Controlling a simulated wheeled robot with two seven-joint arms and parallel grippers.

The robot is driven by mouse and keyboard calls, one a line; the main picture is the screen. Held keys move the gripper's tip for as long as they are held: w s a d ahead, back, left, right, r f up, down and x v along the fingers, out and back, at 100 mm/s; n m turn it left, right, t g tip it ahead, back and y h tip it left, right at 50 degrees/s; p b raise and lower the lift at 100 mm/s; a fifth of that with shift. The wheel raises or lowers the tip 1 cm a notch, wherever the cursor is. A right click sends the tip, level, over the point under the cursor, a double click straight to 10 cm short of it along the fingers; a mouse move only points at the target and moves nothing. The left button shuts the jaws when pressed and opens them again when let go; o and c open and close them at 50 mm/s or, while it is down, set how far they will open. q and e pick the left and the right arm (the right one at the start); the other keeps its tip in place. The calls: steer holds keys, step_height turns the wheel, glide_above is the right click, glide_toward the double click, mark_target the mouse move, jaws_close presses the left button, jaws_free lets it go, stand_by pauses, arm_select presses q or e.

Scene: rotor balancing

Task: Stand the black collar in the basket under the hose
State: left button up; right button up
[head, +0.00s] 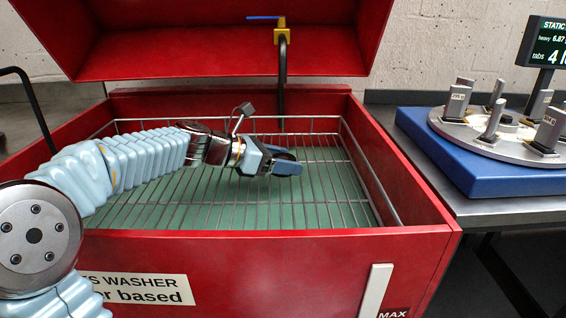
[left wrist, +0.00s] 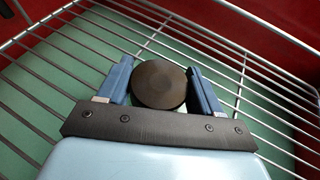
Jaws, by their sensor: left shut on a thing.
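The black collar (left wrist: 159,84) shows in the left wrist view as a dark round disc between the two blue fingers of my left gripper (left wrist: 160,82). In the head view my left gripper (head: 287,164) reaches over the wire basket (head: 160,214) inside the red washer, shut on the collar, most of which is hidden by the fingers. Whether the collar touches the wires is unclear. The black hose (head: 283,85) hangs from a brass valve with a blue lever at the washer's back, behind and close above the gripper. My right gripper is not in view.
The red washer (head: 300,262) has raised walls around the basket and an open lid (head: 200,50) above its back. To the right, a blue base (head: 440,165) carries a round plate with several upright posts, beside a display (head: 552,45). The basket's right side is clear.

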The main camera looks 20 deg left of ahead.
arm_select(q)
steer(key=o, duration=1.5)
steer(key=shift+c, duration=0.2)
steer(key=shift+s+a+r, duration=0.1)
steer(key=shift+r, duration=0.1)
steer(key=v, duration=1.1)
steer(key=shift+s+a, duration=0.2)
steer(key=shift+s, duration=0.15)
